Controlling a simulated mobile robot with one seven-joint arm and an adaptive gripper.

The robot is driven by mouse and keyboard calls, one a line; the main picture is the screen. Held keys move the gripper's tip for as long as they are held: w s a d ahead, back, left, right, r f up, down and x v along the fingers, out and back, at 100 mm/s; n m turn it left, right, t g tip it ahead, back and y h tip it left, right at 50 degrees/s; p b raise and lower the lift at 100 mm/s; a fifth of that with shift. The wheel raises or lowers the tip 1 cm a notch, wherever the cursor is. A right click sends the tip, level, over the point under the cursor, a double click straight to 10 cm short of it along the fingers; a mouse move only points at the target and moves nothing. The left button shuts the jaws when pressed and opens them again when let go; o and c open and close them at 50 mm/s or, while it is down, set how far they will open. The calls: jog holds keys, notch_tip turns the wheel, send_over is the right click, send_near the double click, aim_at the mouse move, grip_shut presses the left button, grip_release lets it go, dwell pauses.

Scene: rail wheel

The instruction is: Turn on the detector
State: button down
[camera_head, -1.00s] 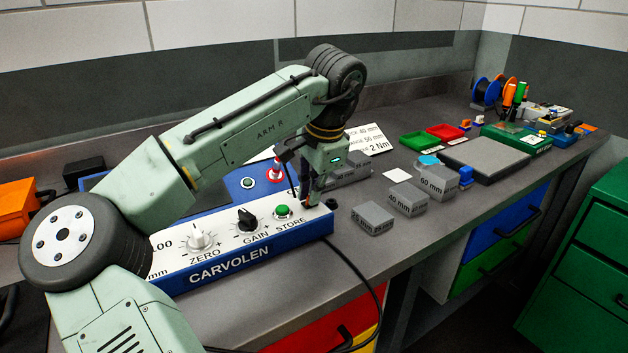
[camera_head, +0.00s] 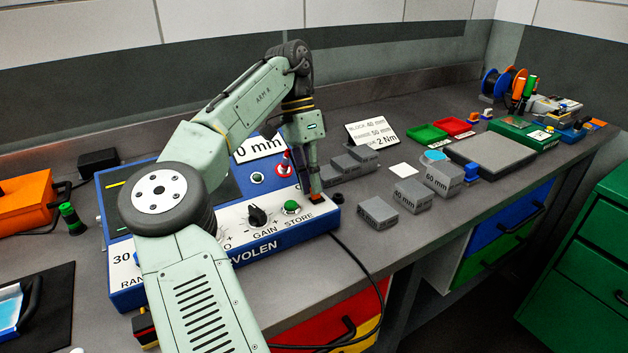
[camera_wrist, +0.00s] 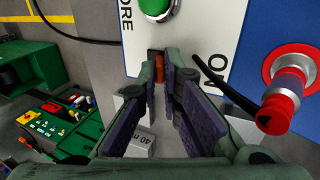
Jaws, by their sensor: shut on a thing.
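The detector, a blue box with a white control panel (camera_head: 300,232) marked CARVOLEN, lies on the bench, partly behind my arm. My gripper (camera_head: 317,197) is at the panel's right end, right of the green STORE button (camera_head: 291,207). In the wrist view, my gripper's fingertips (camera_wrist: 160,70) close around a small orange piece (camera_wrist: 159,62) at the panel edge, which looks like a switch. An ON label and a dark lever or cable (camera_wrist: 222,85) show beside the right finger. A red knob (camera_wrist: 277,112) stands on a red-ringed base to the right.
Grey gauge blocks (camera_head: 378,212) lie right of the detector, with more behind my gripper. A black cable (camera_head: 358,265) hangs over the front edge. A green tray (camera_head: 427,134), a red tray and a grey plate (camera_head: 490,157) stand farther right. An orange box (camera_head: 25,203) is at left.

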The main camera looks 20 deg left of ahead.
dwell(0.4)
jog(key=c, duration=1.8)
grip_release()
jog(key=shift+o, duration=0.2)
